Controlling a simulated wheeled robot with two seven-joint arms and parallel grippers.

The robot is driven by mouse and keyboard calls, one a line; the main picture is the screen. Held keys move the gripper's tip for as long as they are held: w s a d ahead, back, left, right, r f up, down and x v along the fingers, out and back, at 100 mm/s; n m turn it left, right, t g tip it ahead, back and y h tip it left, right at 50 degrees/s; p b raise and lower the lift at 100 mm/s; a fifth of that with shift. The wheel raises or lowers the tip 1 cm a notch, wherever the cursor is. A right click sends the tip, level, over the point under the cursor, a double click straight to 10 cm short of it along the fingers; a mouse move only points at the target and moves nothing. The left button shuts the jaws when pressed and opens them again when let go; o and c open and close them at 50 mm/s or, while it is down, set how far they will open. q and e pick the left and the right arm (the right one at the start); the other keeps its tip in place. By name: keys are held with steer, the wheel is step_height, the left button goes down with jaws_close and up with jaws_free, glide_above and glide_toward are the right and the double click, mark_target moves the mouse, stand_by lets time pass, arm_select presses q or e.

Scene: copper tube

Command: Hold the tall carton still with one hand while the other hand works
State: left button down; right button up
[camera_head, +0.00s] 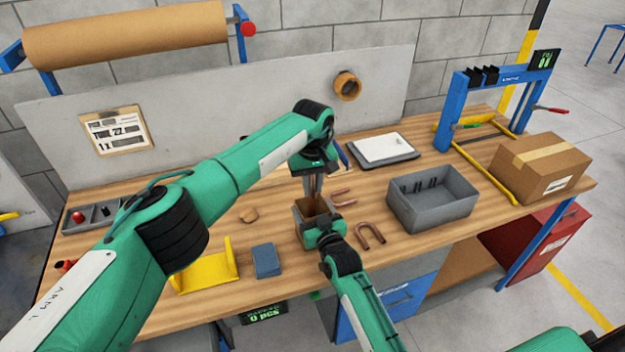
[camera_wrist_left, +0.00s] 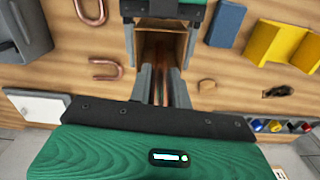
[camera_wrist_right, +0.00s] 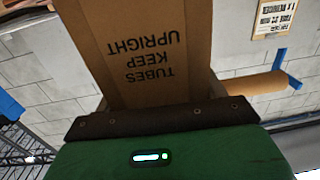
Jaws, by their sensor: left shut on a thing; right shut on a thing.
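The tall brown carton (camera_head: 301,228) stands open-topped at the front middle of the bench. My right gripper (camera_head: 325,232) is shut on its near side. In the right wrist view the carton wall (camera_wrist_right: 145,45) fills the middle, with upside-down print reading "TUBES KEEP UPRIGHT". My left gripper (camera_head: 313,190) is above the carton, pointing down, shut on a copper tube (camera_wrist_left: 161,82). The tube reaches toward the carton's open mouth; its lower end is hidden. Two U-shaped copper tubes, one nearer (camera_head: 370,237) and one farther (camera_head: 342,198), lie right of the carton.
A grey bin (camera_head: 432,205) stands to the right, with a closed cardboard box (camera_head: 540,168) beyond it. A blue block (camera_head: 266,261) and a yellow holder (camera_head: 205,272) lie left of the carton. A small wooden piece (camera_head: 249,215) lies behind them.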

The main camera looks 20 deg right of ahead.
mark_target(312, 198)
arm_select(q)
steer(key=shift+f, duration=2.45)
steer(key=c, duration=1.2)
jaws_free()
step_height(312, 198, up, 12)
arm_select(e)
steer(key=o, duration=1.1)
